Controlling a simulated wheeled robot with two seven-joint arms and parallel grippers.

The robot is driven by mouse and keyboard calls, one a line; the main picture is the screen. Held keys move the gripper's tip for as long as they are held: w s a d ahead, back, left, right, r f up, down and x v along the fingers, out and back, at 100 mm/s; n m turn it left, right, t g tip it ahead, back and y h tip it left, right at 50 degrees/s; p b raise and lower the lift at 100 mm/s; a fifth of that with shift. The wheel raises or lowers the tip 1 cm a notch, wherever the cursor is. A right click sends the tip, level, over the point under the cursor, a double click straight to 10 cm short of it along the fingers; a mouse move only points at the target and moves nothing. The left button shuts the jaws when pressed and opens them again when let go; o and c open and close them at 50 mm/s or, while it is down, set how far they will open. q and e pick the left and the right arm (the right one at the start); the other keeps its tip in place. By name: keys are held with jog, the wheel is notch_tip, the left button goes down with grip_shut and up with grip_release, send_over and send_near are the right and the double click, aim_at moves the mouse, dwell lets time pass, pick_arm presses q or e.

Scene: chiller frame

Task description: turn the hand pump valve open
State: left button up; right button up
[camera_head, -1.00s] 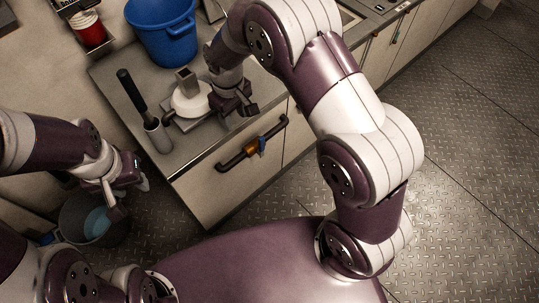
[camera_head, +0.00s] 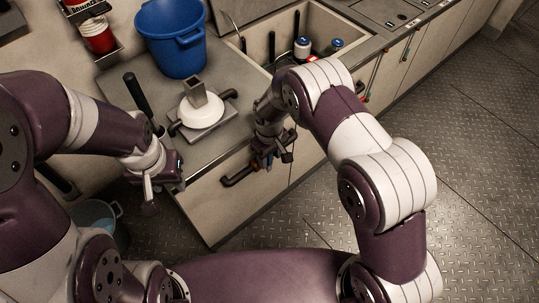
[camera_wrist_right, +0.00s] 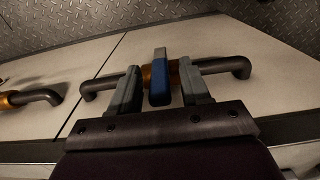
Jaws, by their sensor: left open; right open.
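The valve is a blue lever (camera_wrist_right: 159,82) on a brass body (camera_wrist_right: 174,70), set in a dark pipe (camera_wrist_right: 103,86) along the cabinet front. In the head view the pipe (camera_head: 235,177) shows, and my right gripper (camera_head: 279,155) largely covers the valve. In the right wrist view my right gripper (camera_wrist_right: 160,95) is open, one finger on each side of the blue lever, with gaps visible at both sides. My left gripper (camera_head: 163,196) is open and empty, left of the cabinet front.
A white round lid-like piece (camera_head: 197,109) on a metal plate, a black-handled tool (camera_head: 135,93) and a blue bucket (camera_head: 172,38) stand on the counter. A sink (camera_head: 300,30) holds several items. A second pipe with brass (camera_wrist_right: 12,98) is nearby. The floor (camera_head: 480,130) is clear.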

aim_at(272, 164)
grip_shut()
jog(key=shift+w+d+r+g+y, duration=0.1)
jog(key=shift+w+d+g+y, duration=0.1)
jog(key=shift+d+g+y, duration=0.15)
jog(key=d+g+y, duration=0.1)
jog(key=y, duration=0.1)
jog(key=w+d+g+y+p, duration=0.1)
jog(key=shift+w+d+g+y, duration=0.1)
jog(key=shift+w+g+y, duration=0.15)
jog(key=shift+w+y, duration=0.1)
jog(key=shift+f, duration=0.55)
grip_release()
jog(key=shift+d, duration=0.1)
